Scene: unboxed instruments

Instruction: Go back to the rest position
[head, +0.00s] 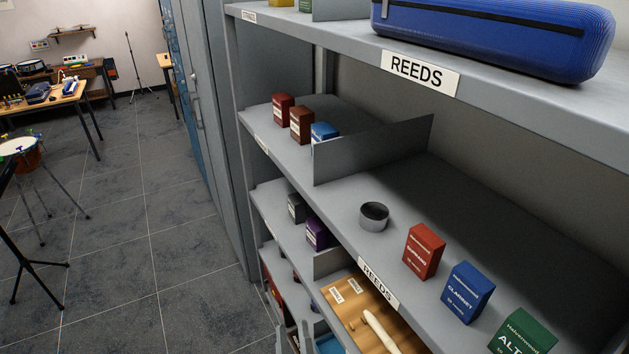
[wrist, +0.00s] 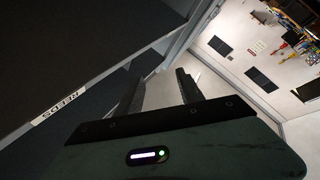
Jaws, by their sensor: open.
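My gripper (wrist: 160,88) shows in the wrist view with its two dark fingers spread apart. Nothing is between the fingers. The fingers point toward a grey shelf edge and the pale room beyond. A dark shelf underside (wrist: 70,45) with a REEDS label (wrist: 57,105) lies to the upper left of the fingers. My gripper does not show in the head view.
In the head view, a grey shelf (head: 300,165) holds a red box (head: 423,251), a blue box (head: 467,291), a green box (head: 522,334) and a grey metal ring or cup (head: 374,216). A blue case (head: 500,35) lies on the shelf above. The floor (head: 150,220) at left has clear room.

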